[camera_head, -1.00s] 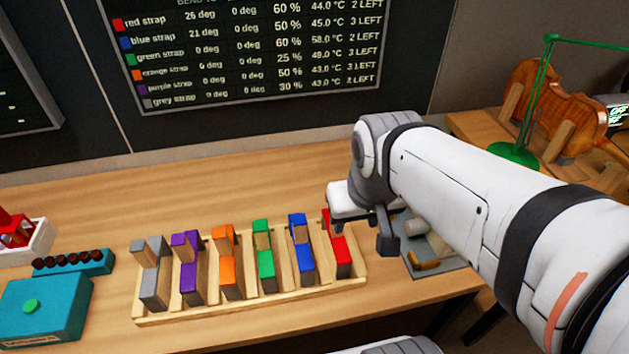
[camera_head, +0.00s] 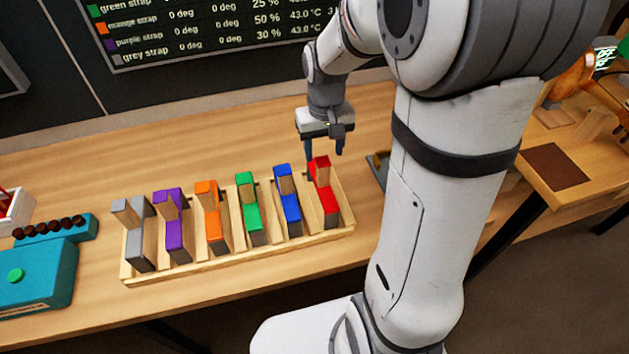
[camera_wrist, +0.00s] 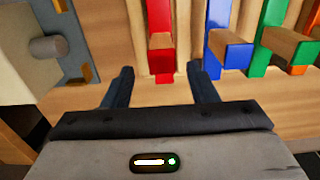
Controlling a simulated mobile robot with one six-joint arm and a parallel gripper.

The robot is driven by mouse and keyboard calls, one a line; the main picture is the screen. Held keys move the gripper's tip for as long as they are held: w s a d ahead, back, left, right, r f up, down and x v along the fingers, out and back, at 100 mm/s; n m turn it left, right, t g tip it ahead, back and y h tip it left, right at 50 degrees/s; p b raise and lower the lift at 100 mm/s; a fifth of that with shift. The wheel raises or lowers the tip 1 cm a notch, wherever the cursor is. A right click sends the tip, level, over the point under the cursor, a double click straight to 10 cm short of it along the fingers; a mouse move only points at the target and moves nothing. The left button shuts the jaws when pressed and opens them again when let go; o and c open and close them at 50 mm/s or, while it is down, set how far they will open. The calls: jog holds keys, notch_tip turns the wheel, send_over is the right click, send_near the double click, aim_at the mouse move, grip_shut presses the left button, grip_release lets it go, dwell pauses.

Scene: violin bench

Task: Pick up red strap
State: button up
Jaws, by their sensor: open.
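The red strap (camera_head: 327,200) stands in the rightmost slot of a wooden rack (camera_head: 240,252), with a wood-coloured block against it. In the wrist view the red strap (camera_wrist: 161,62) lies just beyond my gripper, between the lines of the two fingers. My gripper (camera_head: 325,150) is above and behind the rack's right end in the head view, pointing down. Its fingers (camera_wrist: 162,85) are apart, with nothing between them.
The blue strap (camera_head: 290,207) is the nearest neighbour, left of the red one. Green (camera_head: 253,215), orange (camera_head: 217,230), purple (camera_head: 179,235) and grey (camera_head: 138,250) straps follow. A grey tray (camera_wrist: 35,65) lies beside the rack. A teal box (camera_head: 35,280) stands at left.

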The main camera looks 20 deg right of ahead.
aim_at(323, 162)
notch_tip(323, 162, down, 5)
jog(key=shift+s+a+f+p, duration=0.1)
jog(key=shift+s+f+p, duration=0.1)
jog(key=shift+p, duration=0.15)
grip_shut()
dwell(0.4)
